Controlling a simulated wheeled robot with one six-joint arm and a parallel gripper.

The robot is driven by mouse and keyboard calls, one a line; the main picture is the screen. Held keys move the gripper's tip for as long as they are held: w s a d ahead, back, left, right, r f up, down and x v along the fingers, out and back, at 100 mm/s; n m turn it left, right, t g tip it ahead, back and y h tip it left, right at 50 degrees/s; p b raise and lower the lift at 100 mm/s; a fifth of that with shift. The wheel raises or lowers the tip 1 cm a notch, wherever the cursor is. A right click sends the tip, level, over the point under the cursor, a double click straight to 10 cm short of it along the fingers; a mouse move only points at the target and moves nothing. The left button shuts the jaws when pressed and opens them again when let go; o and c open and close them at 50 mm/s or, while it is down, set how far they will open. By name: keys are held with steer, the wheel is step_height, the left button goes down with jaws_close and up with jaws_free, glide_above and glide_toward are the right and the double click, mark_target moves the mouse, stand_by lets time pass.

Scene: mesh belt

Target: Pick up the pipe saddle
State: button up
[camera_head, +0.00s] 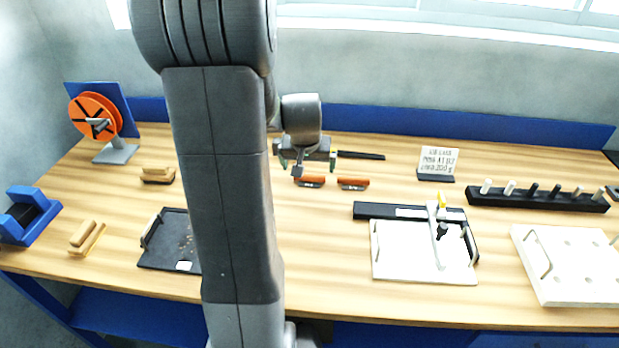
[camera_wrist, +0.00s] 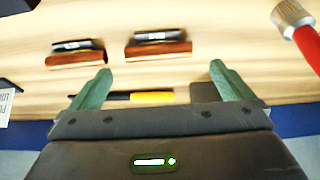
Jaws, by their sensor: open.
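I cannot tell for sure which thing is the pipe saddle. My gripper (camera_head: 305,162) hangs over the back middle of the bench, and its green fingers are spread with nothing between them in the wrist view (camera_wrist: 160,68). Two small reddish-brown blocks with dark labelled parts, one left (camera_head: 310,181) and one right (camera_head: 353,183), lie just in front of my gripper. In the wrist view the blocks (camera_wrist: 75,54) (camera_wrist: 158,46) lie past the fingertips. A dark grey flat piece (camera_wrist: 204,92) shows beside the right finger, partly hidden by it.
A black-and-yellow pen-like tool (camera_wrist: 150,97) lies below the fingers. A red-handled tool with a knurled end (camera_wrist: 292,17) is at right. A white fixture board (camera_head: 400,262), a black peg rack (camera_head: 540,200) and a sign (camera_head: 438,161) stand right. A black tray (camera_head: 160,248) is left.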

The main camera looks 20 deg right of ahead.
mark_target(310, 175)
steer(key=shift+p+x, duration=0.45)
steer(key=shift+x, duration=2.3)
steer(key=shift+s, duration=0.15)
steer(key=shift+r, duration=0.1)
steer(key=c, duration=1)
